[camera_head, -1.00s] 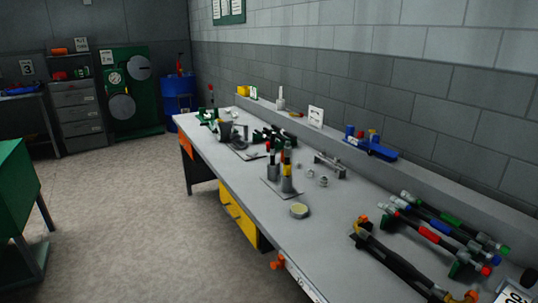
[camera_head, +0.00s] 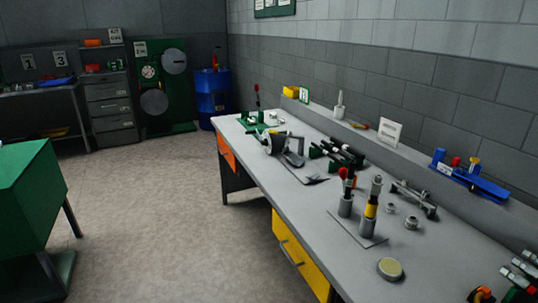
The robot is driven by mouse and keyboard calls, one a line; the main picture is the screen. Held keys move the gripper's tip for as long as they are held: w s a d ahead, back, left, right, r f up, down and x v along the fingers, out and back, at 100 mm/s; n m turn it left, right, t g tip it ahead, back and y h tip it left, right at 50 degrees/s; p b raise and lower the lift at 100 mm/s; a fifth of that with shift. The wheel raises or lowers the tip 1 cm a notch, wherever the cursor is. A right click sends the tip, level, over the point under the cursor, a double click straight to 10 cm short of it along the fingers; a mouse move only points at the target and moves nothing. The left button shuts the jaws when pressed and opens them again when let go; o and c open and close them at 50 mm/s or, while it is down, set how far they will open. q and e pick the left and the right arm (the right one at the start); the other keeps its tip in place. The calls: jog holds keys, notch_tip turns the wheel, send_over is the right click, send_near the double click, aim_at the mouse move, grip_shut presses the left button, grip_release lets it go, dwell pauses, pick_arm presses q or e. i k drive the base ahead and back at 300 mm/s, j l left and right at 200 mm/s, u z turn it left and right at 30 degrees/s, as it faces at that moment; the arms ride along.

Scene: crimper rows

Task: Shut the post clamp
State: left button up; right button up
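No part is clearly marked as the post clamp. A green-based fixture (camera_head: 262,122) with an upright red-tipped lever (camera_head: 257,96) stands at the far end of the grey workbench (camera_head: 330,225). A grey device with a round drum (camera_head: 272,137) stands in front of it on a dark plate. A blue device (camera_head: 468,178) with red and yellow knobs sits on the back ledge at the right. I cannot tell which of these is the clamp, or whether it is open. Neither of my grippers is in view.
Cylindrical holders (camera_head: 368,220) with red and yellow-banded tools stand mid-bench, near a round tin (camera_head: 390,268). A green table (camera_head: 25,190) is at the left. A blue barrel (camera_head: 213,103) stands behind. The floor (camera_head: 170,220) between the tables is clear.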

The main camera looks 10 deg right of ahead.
aim_at(343, 173)
jog(key=i+j, duration=0.1)
jog(key=i, duration=0.5)
jog(key=i+j+u, duration=0.1)
jog(key=i, duration=0.5)
jog(key=i+z, duration=0.25)
jog(key=z, duration=0.15)
jog(key=i+j+z, duration=0.2)
jog(key=z, duration=0.15)
jog(key=i+j+z, duration=0.25)
jog(key=z, duration=0.15)
